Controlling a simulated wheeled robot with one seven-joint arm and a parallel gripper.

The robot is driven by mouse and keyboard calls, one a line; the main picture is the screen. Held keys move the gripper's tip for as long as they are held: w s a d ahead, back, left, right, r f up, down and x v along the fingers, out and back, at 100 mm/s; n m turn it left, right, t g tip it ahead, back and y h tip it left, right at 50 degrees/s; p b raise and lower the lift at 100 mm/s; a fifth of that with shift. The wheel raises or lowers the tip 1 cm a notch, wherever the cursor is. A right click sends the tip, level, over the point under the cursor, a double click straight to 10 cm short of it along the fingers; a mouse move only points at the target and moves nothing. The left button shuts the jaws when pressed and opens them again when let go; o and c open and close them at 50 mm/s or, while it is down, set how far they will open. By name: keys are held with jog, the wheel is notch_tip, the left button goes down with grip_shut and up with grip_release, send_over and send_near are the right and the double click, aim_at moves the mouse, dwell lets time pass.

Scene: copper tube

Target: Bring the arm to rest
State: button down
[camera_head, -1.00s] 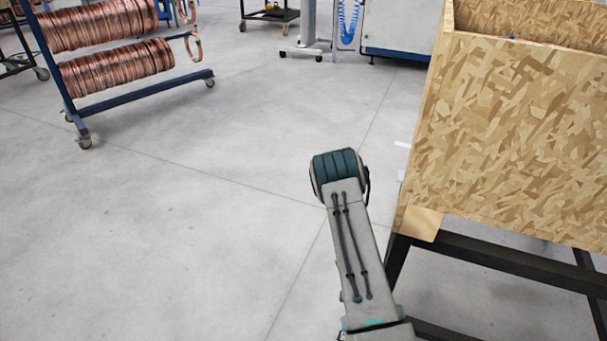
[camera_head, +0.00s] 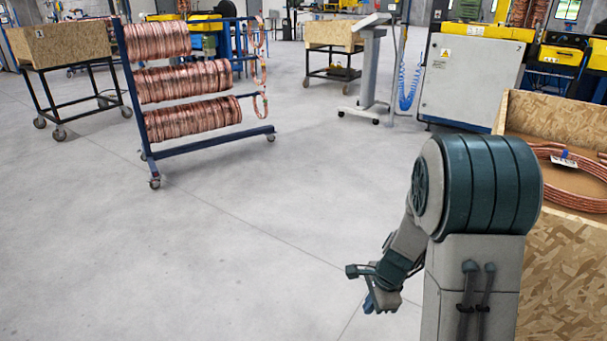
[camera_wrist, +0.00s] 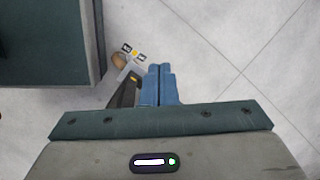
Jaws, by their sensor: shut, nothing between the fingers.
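My arm is folded up in the right half of the head view, with its large teal joint high and the forearm hanging down to the left of it. My gripper (camera_head: 381,301) hangs below that joint, over open floor, and points down. In the wrist view my gripper (camera_wrist: 158,72) shows its two blue fingers side by side, touching, with nothing between them.
An OSB crate (camera_head: 560,255) holding copper coil (camera_head: 575,170) stands close behind my arm at right. A blue rack (camera_head: 205,148) of copper coils stands farther off at left. A grey cabinet (camera_head: 465,85) is at the back. The floor (camera_head: 200,260) at left is clear.

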jog(key=s+r+n+p, duration=0.5)
jog(key=r, duration=0.6)
jog(key=s+a+r+n+t+h+p, duration=0.1)
jog(key=s+r+n+p, duration=0.4)
jog(key=r, duration=0.7)
jog(key=s+r+n+h+p, duration=0.1)
jog(key=s+r+n+p, duration=0.4)
jog(key=r, duration=0.7)
jog(key=shift+s+a+r+n+t, duration=0.15)
jog(key=shift+s+r+n+t, duration=0.2)
jog(key=shift+s+n, duration=0.3)
jog(key=shift+f, duration=0.1)
